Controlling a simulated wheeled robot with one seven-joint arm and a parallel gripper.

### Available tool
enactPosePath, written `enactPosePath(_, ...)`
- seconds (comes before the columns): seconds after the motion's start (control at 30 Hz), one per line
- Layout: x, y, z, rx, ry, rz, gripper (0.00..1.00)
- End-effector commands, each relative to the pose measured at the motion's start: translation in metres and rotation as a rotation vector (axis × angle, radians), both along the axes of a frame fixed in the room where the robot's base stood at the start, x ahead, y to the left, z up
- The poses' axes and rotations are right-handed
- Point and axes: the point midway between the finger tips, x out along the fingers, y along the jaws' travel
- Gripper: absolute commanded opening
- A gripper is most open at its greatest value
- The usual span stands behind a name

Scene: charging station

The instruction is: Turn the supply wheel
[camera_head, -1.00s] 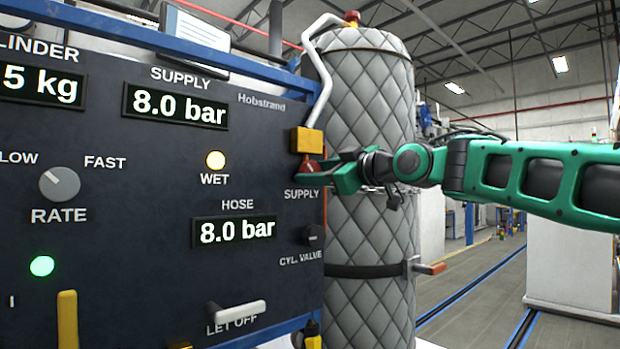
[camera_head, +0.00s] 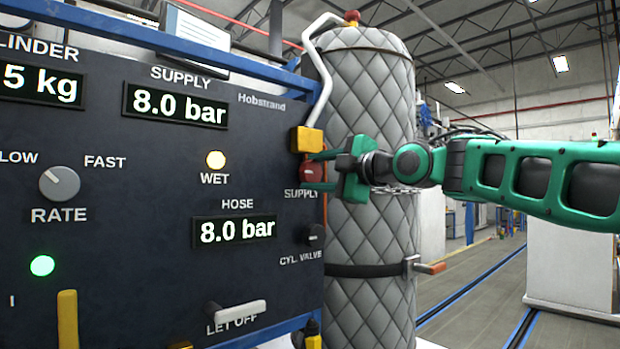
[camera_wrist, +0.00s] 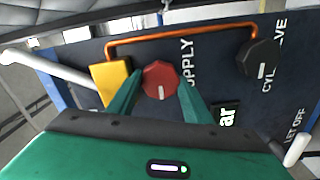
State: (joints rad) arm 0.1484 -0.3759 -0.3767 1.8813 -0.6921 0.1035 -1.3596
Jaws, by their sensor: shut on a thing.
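The red supply wheel (camera_head: 310,172) is on the right edge of the dark panel, above the SUPPLY label. It also shows in the wrist view (camera_wrist: 160,80), as a faceted red knob with a pale pointer mark. My gripper (camera_head: 322,171) reaches it from the right, with one green finger on each side, shut on the wheel. The supply display (camera_head: 178,106) reads 8.0 bar, and the hose display (camera_head: 235,231) also reads 8.0 bar.
A yellow block (camera_head: 306,140) with a white pipe sits just above the wheel. The black cylinder valve knob (camera_head: 313,236) is below. A quilted grey tank (camera_head: 365,100) stands close behind my gripper.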

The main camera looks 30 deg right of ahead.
Motion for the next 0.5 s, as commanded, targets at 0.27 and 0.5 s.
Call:
enactPosePath(0.27, 0.0003, 0.0023, -0.0043, -0.043, 0.001, 0.006, 0.23)
enactPosePath(0.5, 0.0004, 0.0028, -0.0049, -0.045, 0.002, 0.007, 0.23)
